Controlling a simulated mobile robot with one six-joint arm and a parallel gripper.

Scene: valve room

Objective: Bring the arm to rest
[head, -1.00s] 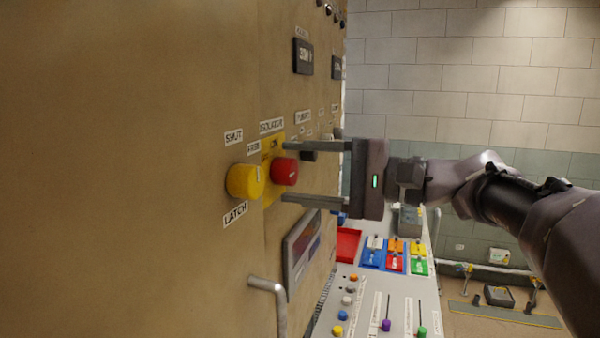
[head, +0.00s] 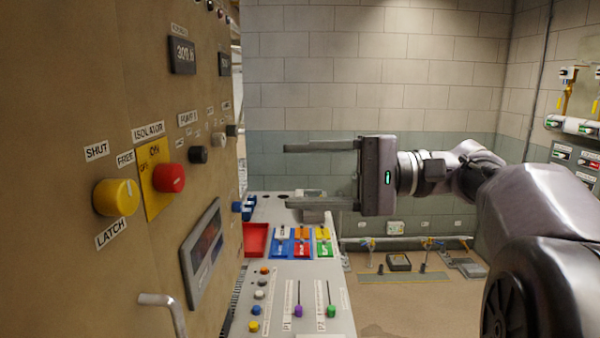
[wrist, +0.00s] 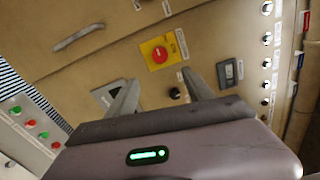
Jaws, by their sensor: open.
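My gripper (head: 288,175) is open and empty in the head view. Its two long fingers point left toward the tan panel, with a clear gap between them and the panel. The arm reaches in from the right. In the wrist view my gripper (wrist: 160,92) faces the panel at a distance. The red isolator knob (head: 168,178) sits on a yellow plate on the panel; it also shows in the wrist view (wrist: 159,54). Neither finger touches it.
A yellow latch knob (head: 116,197) and a bent handle (head: 165,305) stick out from the panel (head: 60,90) at left. Below the gripper is a console (head: 290,275) with buttons, sliders and coloured switches. A red tray (head: 255,240) sits beside it. The floor (head: 410,300) at right looks partly clear.

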